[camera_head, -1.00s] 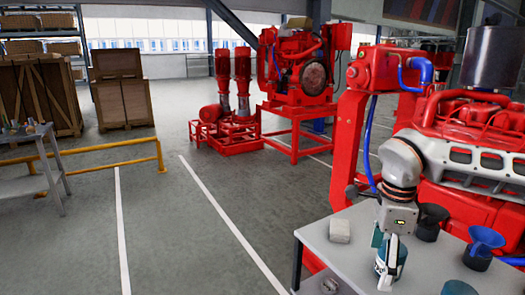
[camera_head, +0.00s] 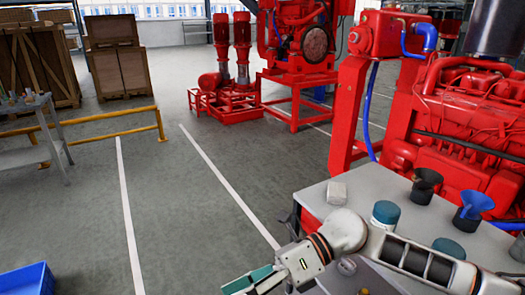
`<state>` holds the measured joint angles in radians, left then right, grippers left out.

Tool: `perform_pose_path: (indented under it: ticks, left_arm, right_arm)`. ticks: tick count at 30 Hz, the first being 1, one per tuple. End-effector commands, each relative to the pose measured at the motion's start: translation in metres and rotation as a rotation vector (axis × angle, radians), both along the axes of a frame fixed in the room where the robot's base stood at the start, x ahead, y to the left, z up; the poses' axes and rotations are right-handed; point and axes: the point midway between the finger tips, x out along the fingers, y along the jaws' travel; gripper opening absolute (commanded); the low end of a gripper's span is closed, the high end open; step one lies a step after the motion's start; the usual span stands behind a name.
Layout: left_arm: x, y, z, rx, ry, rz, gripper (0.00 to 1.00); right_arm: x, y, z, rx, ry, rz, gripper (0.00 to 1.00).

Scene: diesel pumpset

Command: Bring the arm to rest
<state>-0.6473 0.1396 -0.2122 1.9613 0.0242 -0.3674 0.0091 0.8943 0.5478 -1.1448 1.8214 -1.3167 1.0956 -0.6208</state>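My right arm reaches in from the lower right, low across the front of the grey table (camera_head: 310,200). My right gripper (camera_head: 250,284) points left, off the table's left edge over the floor, near the bottom of the picture. Its fingers are partly cut off by the frame edge, and I cannot tell whether they are open or shut. A teal-lidded jar (camera_head: 385,214) stands upright on the table, apart from the gripper. My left gripper is not in view.
The table also holds a pale block (camera_head: 337,193), a black cup (camera_head: 425,186), a blue funnel (camera_head: 472,208) and another teal lid (camera_head: 449,248). A red engine (camera_head: 465,130) stands behind. A blue crate (camera_head: 28,281) is at lower left. The middle floor is clear.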

Motion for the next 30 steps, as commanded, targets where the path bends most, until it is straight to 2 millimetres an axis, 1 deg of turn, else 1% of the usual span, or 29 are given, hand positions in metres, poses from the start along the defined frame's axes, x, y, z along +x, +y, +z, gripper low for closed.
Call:
perform_pose_path:
  ticks: [1,3,6,8,10,11,14,15,17,20,21,23,24,26,27,29,30]
  left_arm:
    - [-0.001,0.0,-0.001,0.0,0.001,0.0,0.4]
    - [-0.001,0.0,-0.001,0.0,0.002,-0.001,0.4]
    - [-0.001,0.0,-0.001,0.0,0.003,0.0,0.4]
    - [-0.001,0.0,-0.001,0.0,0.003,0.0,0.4]
    - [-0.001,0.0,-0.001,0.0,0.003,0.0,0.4]
    - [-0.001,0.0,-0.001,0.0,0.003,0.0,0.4]
    - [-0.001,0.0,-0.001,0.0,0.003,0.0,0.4]
    - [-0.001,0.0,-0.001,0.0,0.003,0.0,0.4]
    - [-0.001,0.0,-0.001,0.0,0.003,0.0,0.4]
    - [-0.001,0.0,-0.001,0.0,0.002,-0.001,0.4]
    - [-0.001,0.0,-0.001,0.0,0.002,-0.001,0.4]
    - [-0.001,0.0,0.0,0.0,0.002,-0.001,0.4]
    - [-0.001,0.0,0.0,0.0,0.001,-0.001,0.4]
    - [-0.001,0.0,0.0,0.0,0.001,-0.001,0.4]
    - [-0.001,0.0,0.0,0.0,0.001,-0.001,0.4]
    - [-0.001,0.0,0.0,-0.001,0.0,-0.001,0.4]
    - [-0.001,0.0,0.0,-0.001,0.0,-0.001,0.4]
  right_arm:
    - [-0.004,0.011,0.007,0.073,0.081,-0.042,0.82]
    - [-0.003,0.022,0.021,0.171,0.196,-0.111,0.82]
    - [0.008,0.029,0.037,0.3,0.367,-0.221,0.82]
    - [0.019,0.029,0.044,0.372,0.474,-0.293,0.82]
    - [0.033,0.023,0.047,0.45,0.605,-0.382,0.82]
    - [0.04,0.02,0.046,0.481,0.663,-0.421,0.82]
    - [0.065,0.002,0.037,0.579,0.854,-0.558,0.82]
    - [0.075,-0.007,0.029,0.614,0.934,-0.618,0.82]
    - [0.088,-0.023,0.013,0.664,1.054,-0.706,0.82]
    - [0.105,-0.054,-0.024,0.735,1.255,-0.862,0.82]
    - [0.109,-0.068,-0.042,0.761,1.337,-0.925,0.82]
    - [0.112,-0.09,-0.073,0.796,1.457,-1.025,0.82]
    - [0.111,-0.106,-0.095,0.816,1.539,-1.093,0.82]
    - [0.106,-0.129,-0.13,0.843,1.657,-1.193,0.82]
    - [0.099,-0.143,-0.153,0.857,1.731,-1.259,0.82]
    - [0.086,-0.164,-0.186,0.876,1.835,-1.354,0.82]
    - [0.076,-0.178,-0.208,0.886,1.903,-1.415,0.82]
